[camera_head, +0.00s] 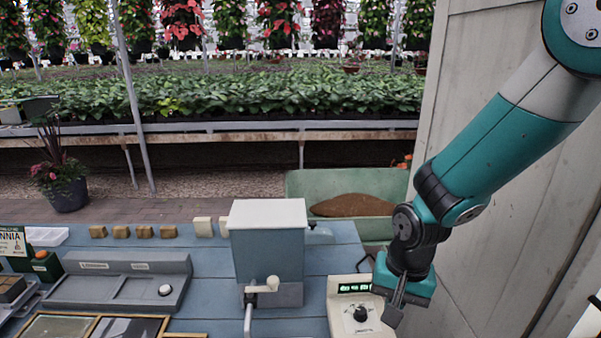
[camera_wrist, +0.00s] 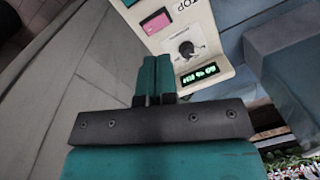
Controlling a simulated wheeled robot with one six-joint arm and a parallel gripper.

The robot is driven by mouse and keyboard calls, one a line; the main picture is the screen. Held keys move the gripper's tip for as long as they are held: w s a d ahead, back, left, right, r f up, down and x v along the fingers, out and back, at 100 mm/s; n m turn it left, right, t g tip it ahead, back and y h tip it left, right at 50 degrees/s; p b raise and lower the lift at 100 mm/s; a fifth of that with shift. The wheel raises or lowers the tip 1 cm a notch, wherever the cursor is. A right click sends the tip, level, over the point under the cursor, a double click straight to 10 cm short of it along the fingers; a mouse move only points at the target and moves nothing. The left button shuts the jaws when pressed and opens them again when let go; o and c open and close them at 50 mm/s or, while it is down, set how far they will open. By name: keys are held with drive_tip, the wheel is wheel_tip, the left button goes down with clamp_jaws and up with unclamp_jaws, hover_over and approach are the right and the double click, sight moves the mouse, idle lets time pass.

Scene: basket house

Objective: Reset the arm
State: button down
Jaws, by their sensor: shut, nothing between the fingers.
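My gripper (camera_head: 396,304) hangs at the end of my teal and grey arm, on the right side of the head view. It points down beside the right edge of a cream control box (camera_head: 343,318) with a green display and a black knob. In the wrist view my gripper (camera_wrist: 153,75) has its two teal fingers together with nothing between them. The control box (camera_wrist: 208,50) lies just beyond and to the right of the fingers there, with its knob, display and a pink button. I cannot tell whether the fingers touch the box.
A blue-grey box with a white lid (camera_head: 267,240) and a crank stands left of the control box. A grey tray (camera_head: 120,280) and several tan blocks (camera_head: 145,232) are on the blue table. A pale wall panel (camera_head: 500,180) is close behind my arm. A green barrow (camera_head: 348,185) stands behind.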

drive_tip(key=s+a+r+n+y, duration=0.3)
drive_tip(key=s+r+n, duration=0.8)
drive_tip(key=s+r, duration=0.6)
drive_tip(key=shift+r, duration=0.2)
drive_tip(key=shift+w, duration=0.1)
